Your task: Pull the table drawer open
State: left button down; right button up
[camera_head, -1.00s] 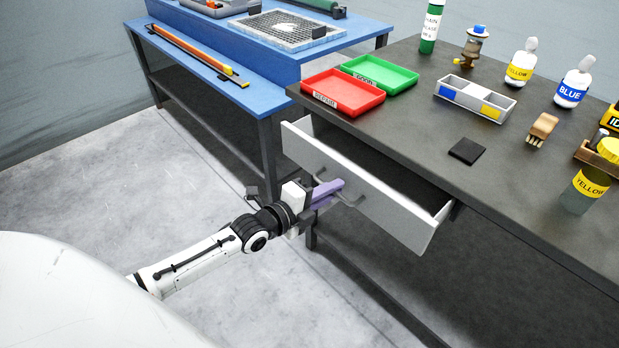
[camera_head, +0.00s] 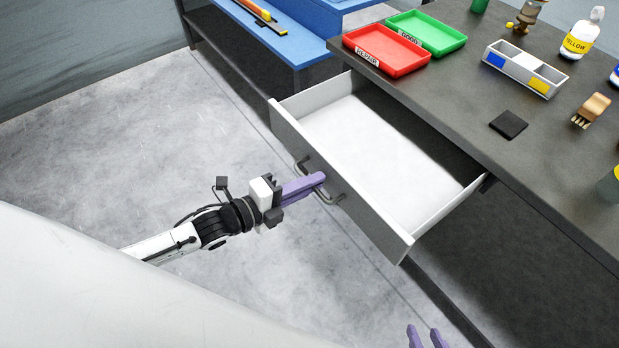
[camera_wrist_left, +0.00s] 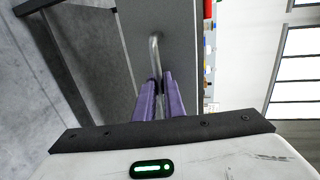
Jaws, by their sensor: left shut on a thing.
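The grey table drawer (camera_head: 345,185) stands well out from under the dark table top, and its white, empty inside shows. A bar handle (camera_head: 331,199) is on its front panel. My left gripper (camera_head: 318,180) has purple fingers and is shut on the handle. In the left wrist view the handle (camera_wrist_left: 155,55) runs down between the fingertips of the left gripper (camera_wrist_left: 160,80). My right gripper (camera_head: 425,338) shows only as two purple fingertips at the bottom edge, apart from each other with nothing seen between them.
A blue bench (camera_head: 290,40) stands behind. The floor left of the drawer is clear.

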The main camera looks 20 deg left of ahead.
pick_arm(q)
jog(key=c, duration=2.1)
grip_release()
jog(key=v, duration=1)
jog(key=shift+s+a, duration=0.1)
jog(key=shift+s, duration=0.05)
jog(key=s+d+f+n+g+y, duration=0.1)
jog(key=s+f+n+y, duration=0.1)
jog(key=s+f+n, duration=0.2)
jog(key=s+d+f+n+g+y, duration=0.2)
jog(key=f+n, duration=0.3)
jog(key=n, duration=0.6)
jog(key=s+d+f+n+g+y, duration=0.1)
jog(key=s+f+n+y, duration=0.1)
jog(key=s+f+n, duration=0.3)
jog(key=shift+s+d+f+n+g, duration=0.1)
jog(key=shift+s+n+g, duration=0.05)
jog(key=shift+n, duration=0.5)
jog(key=shift+s+d+f+n+g, duration=0.1)
jog(key=shift+s+d+n+g, duration=0.05)
jog(key=shift+n, duration=0.5)
